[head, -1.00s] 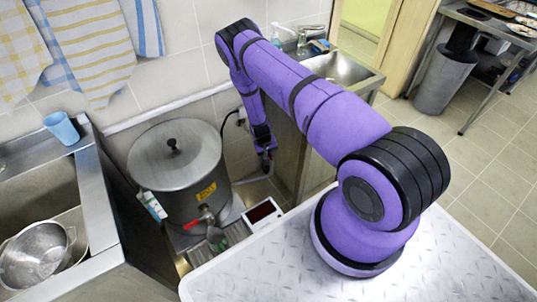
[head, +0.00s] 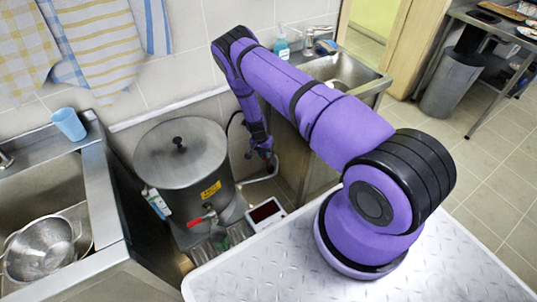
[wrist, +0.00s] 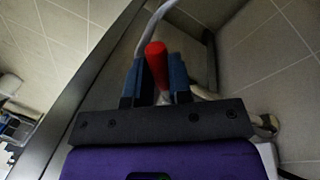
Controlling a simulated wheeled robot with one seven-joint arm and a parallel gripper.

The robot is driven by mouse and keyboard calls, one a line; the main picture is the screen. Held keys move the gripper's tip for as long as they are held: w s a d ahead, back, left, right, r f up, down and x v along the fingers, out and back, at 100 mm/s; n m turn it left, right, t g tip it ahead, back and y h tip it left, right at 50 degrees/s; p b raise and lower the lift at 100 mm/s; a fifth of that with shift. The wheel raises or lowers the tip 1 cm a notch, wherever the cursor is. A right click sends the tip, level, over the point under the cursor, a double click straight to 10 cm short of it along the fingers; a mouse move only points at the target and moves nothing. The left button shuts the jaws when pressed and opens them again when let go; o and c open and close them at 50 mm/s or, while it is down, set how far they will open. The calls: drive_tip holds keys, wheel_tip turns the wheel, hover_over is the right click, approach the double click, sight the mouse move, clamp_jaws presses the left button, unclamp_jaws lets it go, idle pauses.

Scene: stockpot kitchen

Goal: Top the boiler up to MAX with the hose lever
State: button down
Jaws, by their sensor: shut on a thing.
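The boiler (head: 181,182) is a large grey metal pot with a lid, a black knob and a yellow label. It stands left of my arm in the head view. A red-handled tap (head: 202,218) sits low on its front. My gripper (head: 264,153) is to the right of the boiler, pointing down. In the wrist view, the blue fingers of my gripper (wrist: 157,78) are shut on a red lever (wrist: 156,58). A pale hose (wrist: 150,25) runs behind the lever. The water level inside the boiler is hidden by the lid.
A white box with a dark red display (head: 265,212) stands right of the tap. A sink holding a metal colander (head: 40,250) is at left, with a blue cup (head: 68,124) on its edge. A metal worktop (head: 400,275) lies in front. A second sink (head: 345,72) is behind my arm.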

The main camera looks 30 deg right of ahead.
drive_tip(key=shift+w+a+m+y, duration=0.25)
drive_tip(key=shift+w+m, duration=0.45)
drive_tip(key=shift+m, duration=0.55)
drive_tip(key=shift+w+a+m+y, duration=0.2)
drive_tip(key=shift+w+m, duration=0.55)
drive_tip(key=shift+m, duration=0.55)
drive_tip(key=shift+w+a+m+y, duration=0.2)
drive_tip(key=shift+w+m, duration=0.5)
drive_tip(key=shift+m, duration=0.55)
drive_tip(key=c, duration=1)
unclamp_jaws()
drive_tip(key=shift+c, duration=0.2)
drive_tip(key=shift+r, duration=0.1)
wheel_tip(320, 180, up, 10)
drive_tip(key=w, duration=0.2)
drive_tip(key=shift+r, duration=0.2)
drive_tip(key=shift+w+d, duration=0.1)
